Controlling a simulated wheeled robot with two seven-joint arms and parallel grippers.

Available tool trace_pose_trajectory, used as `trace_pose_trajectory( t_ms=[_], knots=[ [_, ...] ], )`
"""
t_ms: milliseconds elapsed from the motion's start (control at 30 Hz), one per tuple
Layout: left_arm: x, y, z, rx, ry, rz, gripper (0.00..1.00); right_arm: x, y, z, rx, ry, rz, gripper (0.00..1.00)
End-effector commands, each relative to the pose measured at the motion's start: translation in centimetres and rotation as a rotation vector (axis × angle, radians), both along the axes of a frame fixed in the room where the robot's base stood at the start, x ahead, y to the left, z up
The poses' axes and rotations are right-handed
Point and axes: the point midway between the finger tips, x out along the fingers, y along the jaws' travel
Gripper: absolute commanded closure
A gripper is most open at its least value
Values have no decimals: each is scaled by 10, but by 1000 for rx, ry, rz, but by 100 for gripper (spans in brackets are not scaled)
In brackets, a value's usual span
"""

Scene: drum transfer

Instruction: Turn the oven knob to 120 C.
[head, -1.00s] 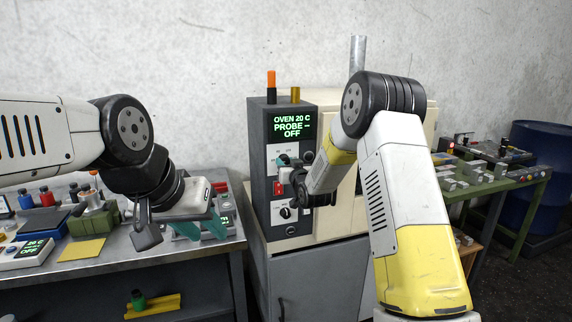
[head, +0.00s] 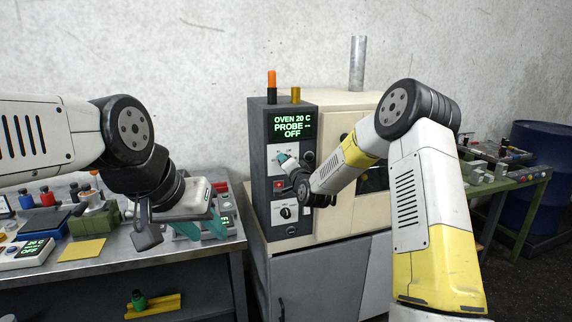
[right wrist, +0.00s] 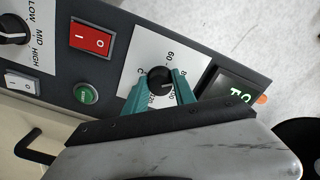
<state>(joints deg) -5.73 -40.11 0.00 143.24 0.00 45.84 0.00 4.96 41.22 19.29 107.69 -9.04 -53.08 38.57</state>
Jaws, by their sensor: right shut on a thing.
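The oven (head: 342,120) has a dark control panel, and its display (head: 293,126) reads OVEN 20 C, PROBE -- and OFF. In the right wrist view, the black temperature knob (right wrist: 158,80) sits on a white dial plate with printed numbers, 60 among them; the fingers cover part of the scale. My right gripper (right wrist: 161,92) has its teal fingers on either side of the knob, shut on it. In the head view this gripper (head: 287,162) is at the upper white plate and hides the knob. My left gripper (head: 203,229) is open and empty above the bench at the left.
Below the temperature knob are a red switch (right wrist: 91,38), a green button (right wrist: 86,94) and a LOW-MID-HIGH knob (right wrist: 12,31). The left bench (head: 150,262) holds several small items. A green table (head: 510,186) and blue drum (head: 540,150) stand at the right.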

Motion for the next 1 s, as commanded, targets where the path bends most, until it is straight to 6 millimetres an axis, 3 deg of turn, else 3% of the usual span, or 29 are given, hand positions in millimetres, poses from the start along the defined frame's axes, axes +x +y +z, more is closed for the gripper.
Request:
trace_pose_trajectory(
  t_ms=[1000],
  knots=[
    [0, 0, 0, 0, 0, 0, 64, 1, -2, 1, 922, 299, -4, 100]
  ],
)
